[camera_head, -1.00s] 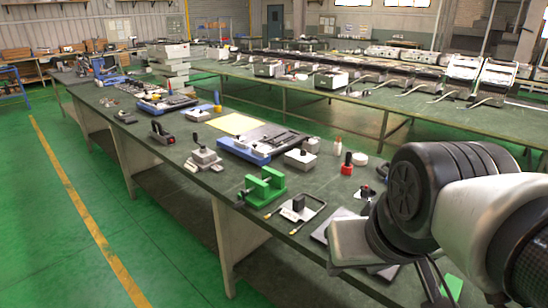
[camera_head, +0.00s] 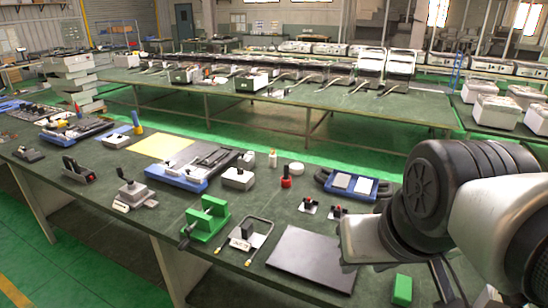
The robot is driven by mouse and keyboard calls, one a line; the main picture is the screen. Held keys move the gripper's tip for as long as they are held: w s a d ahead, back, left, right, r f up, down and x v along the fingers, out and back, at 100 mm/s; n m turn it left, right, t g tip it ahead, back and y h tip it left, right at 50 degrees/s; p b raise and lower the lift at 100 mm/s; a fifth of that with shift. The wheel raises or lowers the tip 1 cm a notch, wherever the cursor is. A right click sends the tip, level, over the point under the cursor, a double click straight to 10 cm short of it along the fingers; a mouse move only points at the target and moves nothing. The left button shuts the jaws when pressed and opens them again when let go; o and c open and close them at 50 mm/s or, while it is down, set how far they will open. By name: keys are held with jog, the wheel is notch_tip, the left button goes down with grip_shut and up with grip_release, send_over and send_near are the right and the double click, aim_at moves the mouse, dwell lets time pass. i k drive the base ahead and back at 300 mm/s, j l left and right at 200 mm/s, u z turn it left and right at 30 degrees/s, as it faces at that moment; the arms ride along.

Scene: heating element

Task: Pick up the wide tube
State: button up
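A thin metal tube bent into a wide U (camera_head: 268,224) lies on the green workbench, around a small plate with a black block. It is the only bent tube I can make out, and I cannot tell for sure that it is the wide tube. My gripper (camera_head: 442,282) is at the lower right, mostly hidden by my own arm. It is above the bench's right part, apart from and to the right of the bent tube. Whether its fingers are open or shut does not show.
A green clamp fixture (camera_head: 206,222) stands left of the tube, and a flat dark plate (camera_head: 312,260) lies to its right. A green block (camera_head: 402,290), a blue tray (camera_head: 352,185) and a red-topped item (camera_head: 286,180) are nearby. Several other fixtures crowd the bench (camera_head: 100,185).

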aim_at(244, 238)
jog(key=i+j+z, duration=0.2)
jog(key=j, duration=0.15)
jog(key=j+z, duration=0.15)
jog(key=j, duration=0.15)
jog(key=i+j+z, duration=0.2)
jog(key=j, duration=0.2)
jog(key=j+z, duration=0.15)
jog(key=j, duration=0.95)
jog(key=j+z, duration=0.1)
jog(key=j, duration=0.8)
jog(key=i+j, duration=0.15)
jog(key=j, duration=0.25)
jog(key=u, duration=0.05)
